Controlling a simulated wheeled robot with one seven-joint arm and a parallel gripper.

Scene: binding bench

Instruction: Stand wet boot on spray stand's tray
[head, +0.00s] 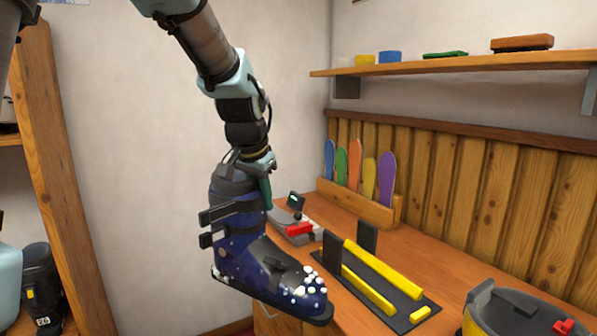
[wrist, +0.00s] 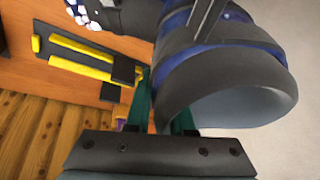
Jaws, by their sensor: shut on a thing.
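The boot (head: 245,245) is a dark blue ski boot with white spots, thickest at the toe, and black buckles. It hangs upright in the air before the bench, toe to the lower right. My gripper (head: 265,185) is shut on the upper cuff of the boot. In the wrist view, the open top of the boot (wrist: 225,80) fills the right side, with the teal fingers of my gripper (wrist: 166,112) at its rim. I cannot make out the spray stand or its tray for certain.
The wooden bench (head: 440,270) holds a black fixture with yellow bars (head: 380,280), a grey and red device (head: 298,228) and a rack of coloured strips (head: 360,205). A yellow and grey rounded thing (head: 510,312) is cut off at lower right. A black boot (head: 42,290) stands left.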

